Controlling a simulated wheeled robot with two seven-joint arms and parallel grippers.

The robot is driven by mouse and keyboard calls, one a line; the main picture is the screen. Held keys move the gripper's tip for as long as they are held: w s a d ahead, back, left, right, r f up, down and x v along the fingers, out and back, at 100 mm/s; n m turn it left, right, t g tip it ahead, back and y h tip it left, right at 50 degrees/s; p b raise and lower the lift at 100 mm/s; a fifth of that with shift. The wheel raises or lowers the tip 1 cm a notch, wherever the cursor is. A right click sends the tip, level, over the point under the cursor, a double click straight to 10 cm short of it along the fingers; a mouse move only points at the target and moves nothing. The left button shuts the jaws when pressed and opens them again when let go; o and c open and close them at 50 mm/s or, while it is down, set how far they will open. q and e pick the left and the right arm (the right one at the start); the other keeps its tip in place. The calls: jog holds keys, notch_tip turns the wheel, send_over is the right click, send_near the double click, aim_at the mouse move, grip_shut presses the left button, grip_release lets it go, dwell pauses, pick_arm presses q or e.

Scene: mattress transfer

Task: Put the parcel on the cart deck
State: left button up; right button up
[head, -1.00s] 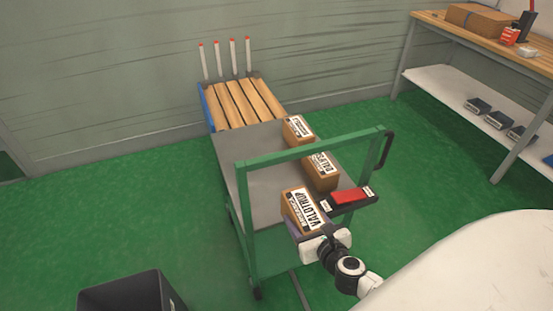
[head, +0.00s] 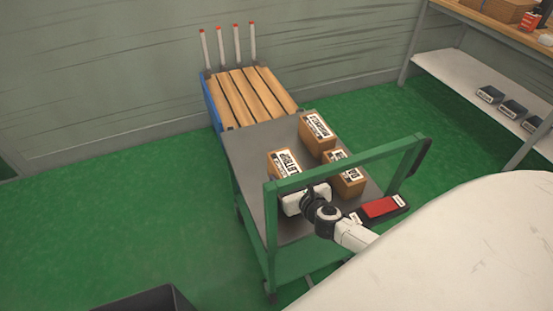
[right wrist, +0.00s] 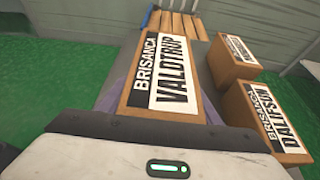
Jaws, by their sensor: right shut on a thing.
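A brown box parcel with a white and black label reading VALDTRUP (head: 284,165) is in my right gripper (head: 300,193). In the right wrist view the parcel (right wrist: 165,75) lies straight ahead between the fingers, label up. The gripper is shut on it. The parcel is over the grey cart deck (head: 254,152), left of two other parcels; I cannot tell whether its underside touches the deck. The green cart handle frame (head: 345,165) stands on the near side and crosses in front of the parcels. My left gripper is not in view.
Two labelled boxes, one farther back (head: 318,137) and one nearer (head: 350,184), stand on the deck's right side. A slatted wooden pallet (head: 250,95) on a blue base lies beyond. A red-topped tray (head: 380,207) hangs by the handle. A dark bin (head: 150,300) stands at lower left.

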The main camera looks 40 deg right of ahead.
aim_at(276, 156)
jog(key=w, duration=0.3)
jog(key=w+d, duration=0.1)
jog(key=w, duration=0.2)
jog(key=w+d+b, duration=0.1)
jog(key=w, duration=0.2)
jog(key=shift+w+d, duration=0.1)
jog(key=f+b, duration=0.1)
jog(key=w+f+b, duration=0.1)
jog(key=f+b, duration=0.1)
jog(key=shift+w+d+f, duration=0.15)
jog(key=shift+f, duration=0.15)
jog(key=shift+r, duration=0.15)
jog(key=o, duration=1.1)
jog(key=shift+f, duration=0.3)
jog(key=o, duration=0.4)
jog(key=shift+c, duration=0.2)
